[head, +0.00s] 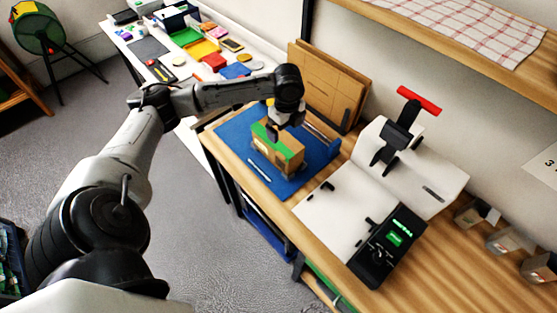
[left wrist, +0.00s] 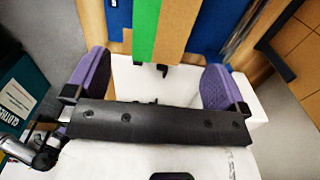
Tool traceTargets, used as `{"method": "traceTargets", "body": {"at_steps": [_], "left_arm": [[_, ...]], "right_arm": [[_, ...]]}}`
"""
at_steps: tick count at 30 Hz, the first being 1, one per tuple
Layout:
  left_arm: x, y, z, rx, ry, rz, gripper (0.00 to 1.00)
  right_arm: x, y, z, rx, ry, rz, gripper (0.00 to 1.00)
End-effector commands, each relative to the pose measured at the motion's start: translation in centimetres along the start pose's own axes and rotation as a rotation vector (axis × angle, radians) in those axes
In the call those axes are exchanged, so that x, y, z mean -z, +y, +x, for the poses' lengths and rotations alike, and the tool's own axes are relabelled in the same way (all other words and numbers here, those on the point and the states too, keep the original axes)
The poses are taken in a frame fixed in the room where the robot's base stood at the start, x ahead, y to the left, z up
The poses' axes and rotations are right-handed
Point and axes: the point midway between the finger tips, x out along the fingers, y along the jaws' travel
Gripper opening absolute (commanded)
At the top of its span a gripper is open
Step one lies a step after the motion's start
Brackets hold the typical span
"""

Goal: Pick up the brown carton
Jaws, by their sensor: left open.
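The brown carton (head: 287,160), with green tape along its top, sits on a blue mat (head: 234,134) on the wooden bench. It also shows at the top of the left wrist view (left wrist: 178,28), with a green stripe beside bare brown board. My left gripper (head: 274,128) is just above the carton's far side in the head view, pointing down. In the left wrist view its purple-padded fingers (left wrist: 157,76) are wide apart with nothing held between them. I cannot tell how far the fingertips are from the carton. My right gripper is out of view.
Flat cardboard panels (head: 328,82) lean against the wall behind the mat. A tape dispenser with a red handle (head: 402,130) and a black device with a green display (head: 388,246) stand to the right. A white table (head: 190,72) with small items is at upper left.

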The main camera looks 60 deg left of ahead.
Motion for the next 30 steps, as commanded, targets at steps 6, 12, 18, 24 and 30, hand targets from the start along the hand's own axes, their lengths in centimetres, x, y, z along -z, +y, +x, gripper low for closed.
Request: {"method": "traceTargets", "body": {"at_steps": [6, 12, 18, 24, 30], "left_arm": [[-4.0, -0.9, -1.5, -0.004, 0.011, -0.002, 1.0], [-4.6, -0.9, 0.7, -0.009, 0.016, -0.002, 1.0], [-4.4, -0.8, 4.0, -0.008, 0.017, -0.001, 1.0], [-4.4, -0.9, 5.9, -0.007, 0.017, -0.001, 1.0], [-4.3, -0.8, 6.5, -0.005, 0.017, -0.001, 1.0]], "right_arm": [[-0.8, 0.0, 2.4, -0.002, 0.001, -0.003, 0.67], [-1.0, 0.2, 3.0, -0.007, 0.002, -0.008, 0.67], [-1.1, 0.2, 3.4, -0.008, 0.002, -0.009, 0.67], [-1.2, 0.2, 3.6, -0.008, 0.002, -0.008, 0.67], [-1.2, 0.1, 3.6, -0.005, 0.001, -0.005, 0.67]]}}
